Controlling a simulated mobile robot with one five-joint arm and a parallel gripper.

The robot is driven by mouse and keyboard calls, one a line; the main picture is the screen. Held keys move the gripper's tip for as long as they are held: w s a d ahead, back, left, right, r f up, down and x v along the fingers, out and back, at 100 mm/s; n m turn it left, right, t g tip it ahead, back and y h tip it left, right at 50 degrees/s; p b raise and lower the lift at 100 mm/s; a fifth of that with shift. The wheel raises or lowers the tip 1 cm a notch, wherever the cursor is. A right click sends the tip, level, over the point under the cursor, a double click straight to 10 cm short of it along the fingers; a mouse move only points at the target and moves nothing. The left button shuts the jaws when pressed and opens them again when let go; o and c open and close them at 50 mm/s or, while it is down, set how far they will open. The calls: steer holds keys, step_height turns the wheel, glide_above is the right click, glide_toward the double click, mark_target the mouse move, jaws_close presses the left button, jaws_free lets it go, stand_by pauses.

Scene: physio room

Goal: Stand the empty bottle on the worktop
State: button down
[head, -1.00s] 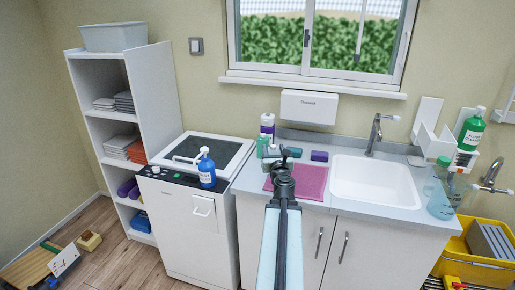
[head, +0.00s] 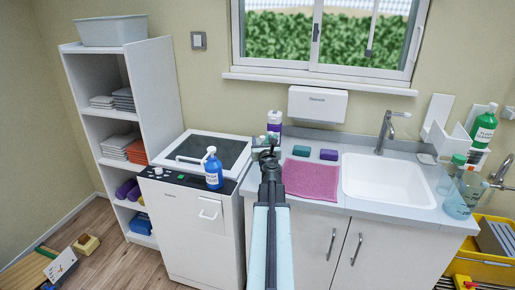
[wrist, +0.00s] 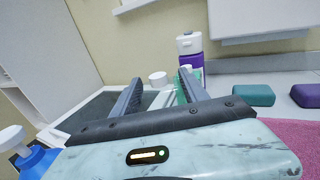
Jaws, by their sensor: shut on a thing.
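My gripper (head: 268,152) is over the left back part of the worktop (head: 325,198), beside the pink cloth. A white round cap (wrist: 158,78) shows between the jaws. In the head view the held bottle is small and largely hidden by my gripper. I cannot tell whether its base touches the worktop.
A white-capped purple bottle (head: 274,120) stands just behind my gripper. Green (head: 301,151) and purple (head: 329,154) sponges lie to its right. A blue spray bottle (head: 213,169) stands on the left appliance.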

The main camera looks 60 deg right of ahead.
steer(key=f+b, duration=0.1)
steer(key=s+f, duration=0.1)
steer(key=f, duration=0.1)
steer(key=shift+d+b, duration=0.1)
steer(key=shift+b, duration=0.3)
steer(key=shift+w+a+r, duration=0.15)
steer(key=shift+w+a, duration=0.05)
steer(key=shift+w, duration=0.2)
steer(key=shift+f, duration=0.25)
steer(key=c, duration=0.6)
jaws_free()
steer(key=shift+r, duration=0.1)
